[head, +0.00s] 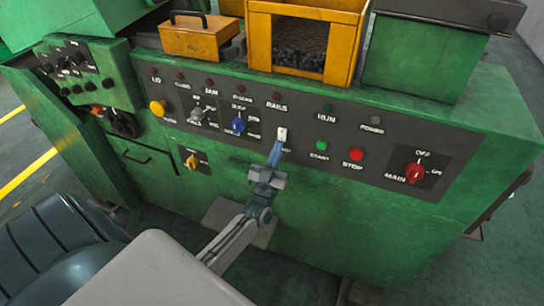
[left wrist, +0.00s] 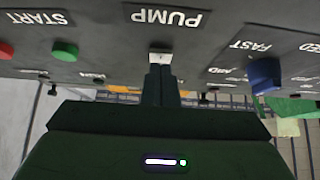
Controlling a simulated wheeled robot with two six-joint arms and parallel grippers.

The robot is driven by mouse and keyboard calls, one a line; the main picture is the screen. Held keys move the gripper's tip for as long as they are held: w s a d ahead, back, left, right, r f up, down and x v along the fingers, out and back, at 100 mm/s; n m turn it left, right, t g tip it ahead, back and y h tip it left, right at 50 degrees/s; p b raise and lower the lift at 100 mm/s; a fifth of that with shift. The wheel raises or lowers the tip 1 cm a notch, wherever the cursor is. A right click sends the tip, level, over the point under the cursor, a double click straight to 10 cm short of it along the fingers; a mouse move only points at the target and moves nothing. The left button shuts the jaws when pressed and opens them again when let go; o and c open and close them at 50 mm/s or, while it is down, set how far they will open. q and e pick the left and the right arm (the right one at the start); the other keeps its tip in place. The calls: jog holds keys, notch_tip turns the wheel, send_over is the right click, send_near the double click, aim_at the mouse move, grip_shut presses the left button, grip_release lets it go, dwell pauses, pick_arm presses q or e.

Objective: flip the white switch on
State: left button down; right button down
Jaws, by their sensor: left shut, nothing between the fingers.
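The white switch (head: 282,133) is on the dark panel of the green machine, between the blue knob and the green start button. It also shows in the left wrist view (left wrist: 166,54), by the label PUMP, which appears upside down there. My left gripper (head: 278,146) is shut and empty, with its fingertips at the lower edge of the switch. In the left wrist view the closed fingers (left wrist: 160,72) overlap the switch's edge; I cannot tell whether they touch it. The fingers hide part of the switch. My right gripper is in neither view.
The blue knob (head: 238,124) is left of the switch. The green start button (head: 321,145), red stop button (head: 356,154) and red main knob (head: 414,172) are right of it. A yellow box (head: 343,50) and orange toolbox (head: 190,43) sit on top of the machine.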

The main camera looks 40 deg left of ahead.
pick_arm(q)
jog(key=shift+w+a, duration=0.1)
jog(key=shift+w, duration=0.2)
jog(key=shift+w+f+b, duration=0.25)
jog(key=shift+f+b, duration=0.15)
jog(key=shift+b, duration=0.7)
jog(key=shift+r+t, duration=0.25)
jog(key=shift+t, duration=0.05)
jog(key=shift+w, duration=0.1)
